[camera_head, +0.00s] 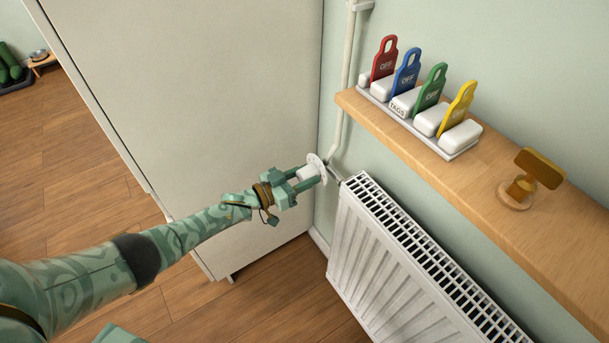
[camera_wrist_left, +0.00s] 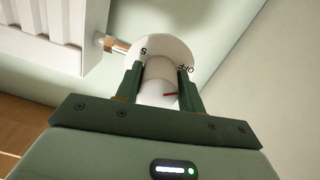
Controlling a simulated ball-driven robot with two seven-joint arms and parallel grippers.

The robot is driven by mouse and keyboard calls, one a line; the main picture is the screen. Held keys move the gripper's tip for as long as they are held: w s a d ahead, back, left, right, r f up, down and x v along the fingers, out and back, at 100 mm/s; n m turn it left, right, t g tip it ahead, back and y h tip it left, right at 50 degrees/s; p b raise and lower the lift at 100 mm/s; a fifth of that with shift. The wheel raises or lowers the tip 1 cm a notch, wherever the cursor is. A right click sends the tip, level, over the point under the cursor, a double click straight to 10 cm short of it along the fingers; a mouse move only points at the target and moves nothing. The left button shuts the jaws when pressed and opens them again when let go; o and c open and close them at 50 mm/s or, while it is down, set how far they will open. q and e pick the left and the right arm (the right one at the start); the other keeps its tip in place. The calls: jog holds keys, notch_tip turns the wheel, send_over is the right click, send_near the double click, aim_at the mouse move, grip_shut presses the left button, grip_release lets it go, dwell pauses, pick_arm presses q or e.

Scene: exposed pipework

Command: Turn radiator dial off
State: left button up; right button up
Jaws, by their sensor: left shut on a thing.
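The white radiator dial (camera_head: 309,172) sits at the upper left corner of the white radiator (camera_head: 375,270), where a pipe comes down the wall. My left gripper (camera_head: 306,177) is shut on the dial. In the left wrist view the dial (camera_wrist_left: 158,88) is between the two green fingers of the gripper (camera_wrist_left: 160,88). A red mark on the dial points right. A white disc (camera_wrist_left: 160,45) behind it reads "5" at left and "OFF" at right. The rest of its scale is hidden. My right gripper is not in view.
A wooden shelf (camera_head: 437,149) above the radiator holds red, blue, green and yellow "OFF" tags in a rack and a brass-coloured stand (camera_head: 530,180). A large pale cabinet (camera_head: 200,90) stands left of the dial, close to my left arm.

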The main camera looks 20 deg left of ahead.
pick_arm(q)
jog(key=shift+n, duration=0.3)
jog(key=o, duration=1)
jog(key=p+v, duration=0.4)
jog(key=v, duration=1.2)
jog(key=shift+s+a+f, duration=0.1)
jog(key=shift+a, duration=0.05)
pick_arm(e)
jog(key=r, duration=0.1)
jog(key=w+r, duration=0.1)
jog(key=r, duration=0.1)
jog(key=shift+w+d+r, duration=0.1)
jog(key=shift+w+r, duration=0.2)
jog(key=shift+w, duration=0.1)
